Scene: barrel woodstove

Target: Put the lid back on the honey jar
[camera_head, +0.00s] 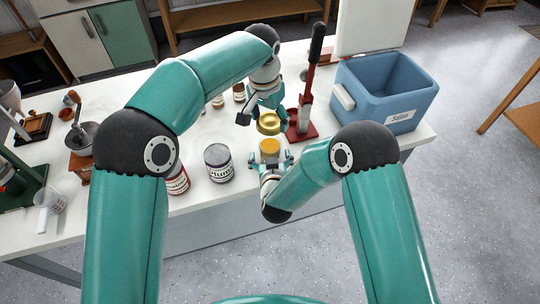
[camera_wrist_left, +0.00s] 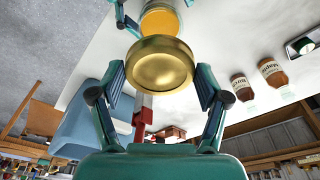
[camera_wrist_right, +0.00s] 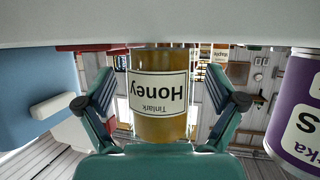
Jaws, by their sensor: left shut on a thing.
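The honey jar (camera_head: 270,146) stands upright and uncapped on the white table, with its amber top showing. In the right wrist view the jar (camera_wrist_right: 160,100) appears upside down with a white "Honey" label. My right gripper (camera_head: 270,160) has its fingers on both sides of the jar, with gaps visible between fingers and glass. The gold lid (camera_head: 268,125) is in my left gripper (camera_head: 267,113), above and slightly beyond the jar, apart from it. In the left wrist view the lid (camera_wrist_left: 160,65) sits between the fingers and partly covers the jar (camera_wrist_left: 160,20).
A red lever press (camera_head: 303,125) stands close right of the lid, and a blue cooler (camera_head: 390,95) is farther right. A dark-labelled can (camera_head: 218,163) and a red can (camera_head: 178,181) stand left of the jar. Small brown bottles (camera_head: 239,92) stand behind.

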